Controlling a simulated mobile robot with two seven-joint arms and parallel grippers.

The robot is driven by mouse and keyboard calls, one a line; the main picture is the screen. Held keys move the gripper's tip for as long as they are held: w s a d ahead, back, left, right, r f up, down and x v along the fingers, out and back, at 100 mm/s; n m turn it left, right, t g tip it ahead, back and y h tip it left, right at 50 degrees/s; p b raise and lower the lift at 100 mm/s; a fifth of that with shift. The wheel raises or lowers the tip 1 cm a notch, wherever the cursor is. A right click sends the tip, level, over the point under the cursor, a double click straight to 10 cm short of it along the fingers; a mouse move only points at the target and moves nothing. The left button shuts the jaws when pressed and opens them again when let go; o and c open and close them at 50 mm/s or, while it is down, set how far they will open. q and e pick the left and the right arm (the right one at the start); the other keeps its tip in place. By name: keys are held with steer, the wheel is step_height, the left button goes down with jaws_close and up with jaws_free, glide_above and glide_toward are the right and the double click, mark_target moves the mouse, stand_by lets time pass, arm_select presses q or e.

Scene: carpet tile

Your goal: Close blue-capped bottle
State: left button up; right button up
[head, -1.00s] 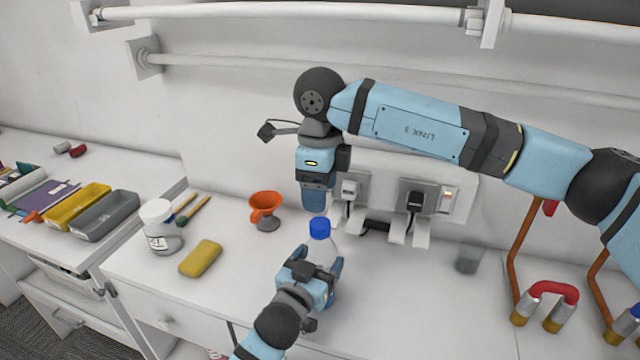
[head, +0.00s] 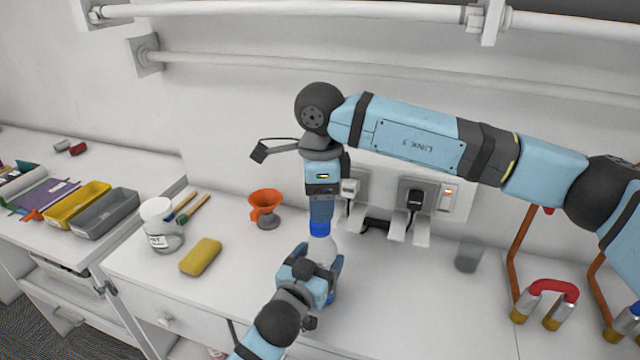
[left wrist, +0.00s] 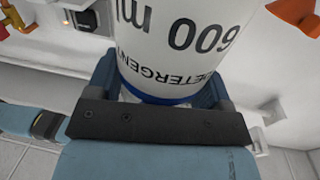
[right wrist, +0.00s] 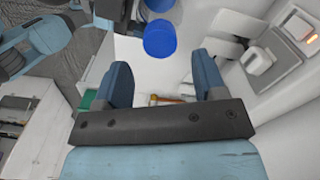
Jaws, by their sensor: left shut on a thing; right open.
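A white bottle (left wrist: 185,45) with blue edging at one end is between the fingers of my left gripper (head: 331,273), which is shut on it. The left wrist view shows its label, upside down, reading DETERGENT and 600 ml. The bottle's blue cap (head: 320,228) is at its top in the head view. My right gripper (head: 321,212) points down just above the cap. In the right wrist view its fingers (right wrist: 161,68) are open and empty, with the cap (right wrist: 159,40) just beyond the gap between them. I cannot tell how tightly the cap sits.
Wall sockets with plugs (head: 413,205) are close behind the right gripper. The bench between has free room.

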steer(key=shift+f, duration=2.45)
steer(key=c, duration=1)
steer(key=o, duration=1.1)
steer(key=shift+o, duration=0.2)
step_height(320, 180, up, 12)
